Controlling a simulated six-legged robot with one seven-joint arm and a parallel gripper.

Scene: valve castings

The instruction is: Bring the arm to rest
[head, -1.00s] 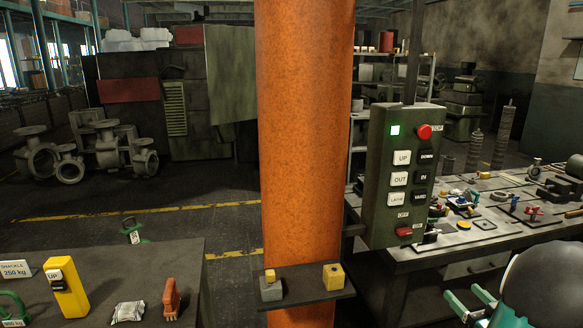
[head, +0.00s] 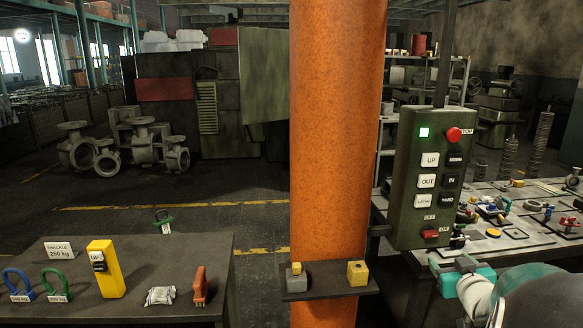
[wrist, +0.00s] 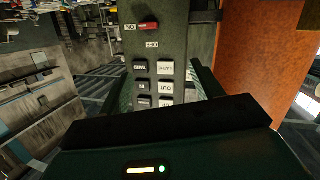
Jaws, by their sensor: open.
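My gripper (head: 452,266) is at the lower right of the head view, just below the dark control box (head: 432,178) on the orange column. In the wrist view my gripper (wrist: 163,82) is open and empty, with a finger at each side and the control box (wrist: 158,50) showing upside down between them. I cannot tell how close the fingertips are to it.
The orange column (head: 335,140) carries a small shelf (head: 325,290) with two blocks. A bench (head: 487,250) with many small parts stands at the right. A table (head: 190,252) with shackles and a yellow UP pendant (head: 104,270) is at the left.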

